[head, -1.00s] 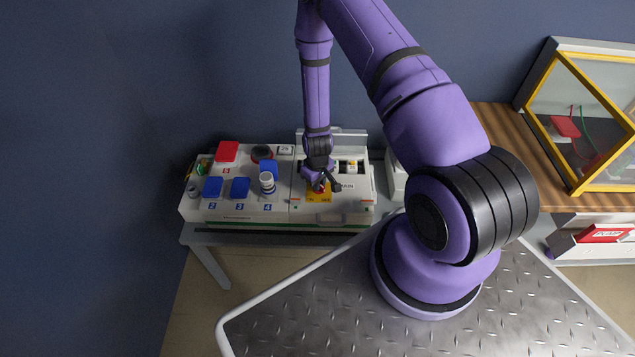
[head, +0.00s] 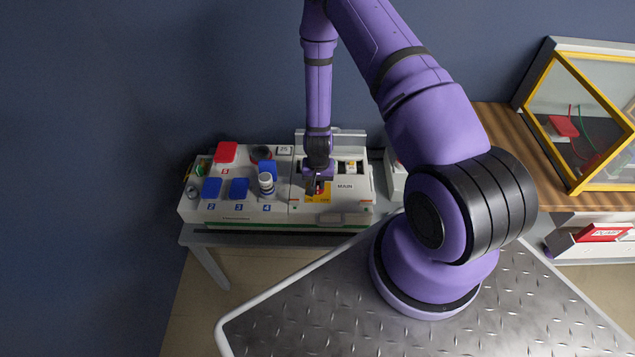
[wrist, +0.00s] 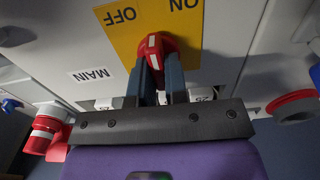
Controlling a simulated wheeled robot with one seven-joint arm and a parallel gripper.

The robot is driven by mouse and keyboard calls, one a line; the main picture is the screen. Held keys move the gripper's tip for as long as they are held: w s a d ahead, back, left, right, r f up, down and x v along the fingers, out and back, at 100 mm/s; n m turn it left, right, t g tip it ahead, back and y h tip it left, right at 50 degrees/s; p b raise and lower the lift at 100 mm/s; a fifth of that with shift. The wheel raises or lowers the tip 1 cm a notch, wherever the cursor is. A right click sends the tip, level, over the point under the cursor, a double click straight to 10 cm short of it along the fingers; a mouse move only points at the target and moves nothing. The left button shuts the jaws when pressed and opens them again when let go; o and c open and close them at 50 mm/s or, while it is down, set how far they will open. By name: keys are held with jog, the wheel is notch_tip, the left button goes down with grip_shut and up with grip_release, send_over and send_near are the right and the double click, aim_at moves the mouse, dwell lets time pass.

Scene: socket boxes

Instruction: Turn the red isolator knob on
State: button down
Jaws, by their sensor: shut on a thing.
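The red isolator knob (wrist: 156,46) sits on a yellow plate (wrist: 218,25) marked ON and OFF, seen upside down in the wrist view. A pale line on the knob lies between the two words, nearer upright than sideways. My gripper (wrist: 161,72) is shut on the knob, with one finger on each side of it. In the head view my gripper (head: 318,187) points down at the yellow plate (head: 320,198), and the knob mostly hides between the fingers. The MAIN label (wrist: 91,75) is beside the plate.
The socket box (head: 240,213) has several blue covers, a red cover (head: 226,152) and a white plug (head: 266,183) left of my gripper. In the wrist view, red sockets (wrist: 293,106) lie at both sides. A yellow-framed case (head: 590,120) stands at the right.

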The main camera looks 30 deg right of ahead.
jog(key=m, duration=0.4)
jog(key=shift+s+d+m, duration=0.1)
jog(key=shift+m, duration=0.2)
jog(key=shift+s+m, duration=0.1)
jog(key=shift+m, duration=1.9)
jog(key=c, duration=1.1)
grip_release()
jog(key=shift+c, duration=0.2)
notch_tip(320, 180, up, 11)
